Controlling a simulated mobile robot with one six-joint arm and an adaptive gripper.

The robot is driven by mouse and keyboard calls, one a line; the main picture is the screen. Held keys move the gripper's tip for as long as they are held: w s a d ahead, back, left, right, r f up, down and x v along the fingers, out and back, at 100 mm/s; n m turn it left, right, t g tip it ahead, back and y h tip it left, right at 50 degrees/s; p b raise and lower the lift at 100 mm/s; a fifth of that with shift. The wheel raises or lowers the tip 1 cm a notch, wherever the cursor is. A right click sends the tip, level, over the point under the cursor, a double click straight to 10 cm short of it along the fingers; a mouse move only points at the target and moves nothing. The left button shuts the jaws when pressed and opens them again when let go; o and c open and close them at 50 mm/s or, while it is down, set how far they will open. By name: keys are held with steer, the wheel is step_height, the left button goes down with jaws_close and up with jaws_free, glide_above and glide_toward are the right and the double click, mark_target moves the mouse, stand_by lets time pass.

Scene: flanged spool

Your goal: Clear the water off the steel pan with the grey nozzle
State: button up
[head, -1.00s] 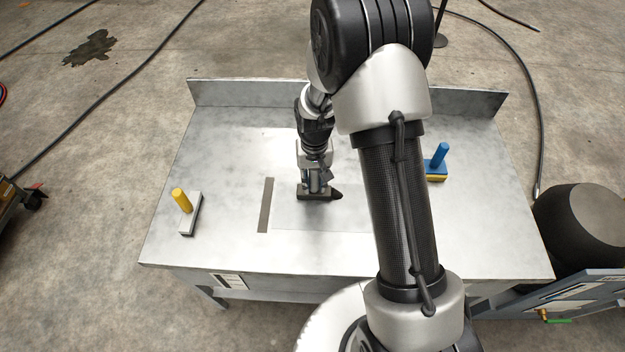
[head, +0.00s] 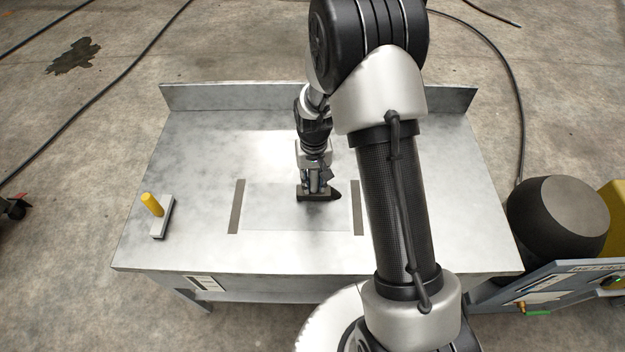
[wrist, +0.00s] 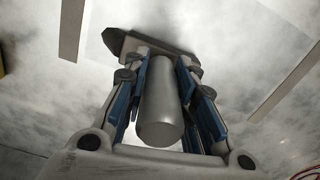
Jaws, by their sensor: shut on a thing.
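My gripper (head: 316,186) is shut on the grey nozzle, whose grey cylindrical grip shows between the blue-sided fingers in the wrist view (wrist: 160,105). The nozzle's dark, pointed head (head: 334,195) points right in the head view. It is low over the steel pan (head: 270,212), a pale flat rectangle on the steel table between two dark strips. I cannot tell whether the head touches the pan. No water can be made out clearly on the pan.
Dark strips flank the pan at left (head: 236,207) and right (head: 357,207). The table has a raised back edge (head: 240,97). A dark rounded drum (head: 560,215) stands beyond its right side.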

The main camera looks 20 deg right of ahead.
mark_target(311, 172)
steer(key=r, duration=0.1)
steer(key=r+p, duration=0.1)
steer(key=r, duration=0.2)
steer(key=shift+w+a+p, duration=0.1)
steer(key=shift+a+p, duration=0.15)
steer(key=shift+p, duration=0.1)
steer(key=shift+r+p, duration=1.35)
steer(key=shift+r, duration=0.6)
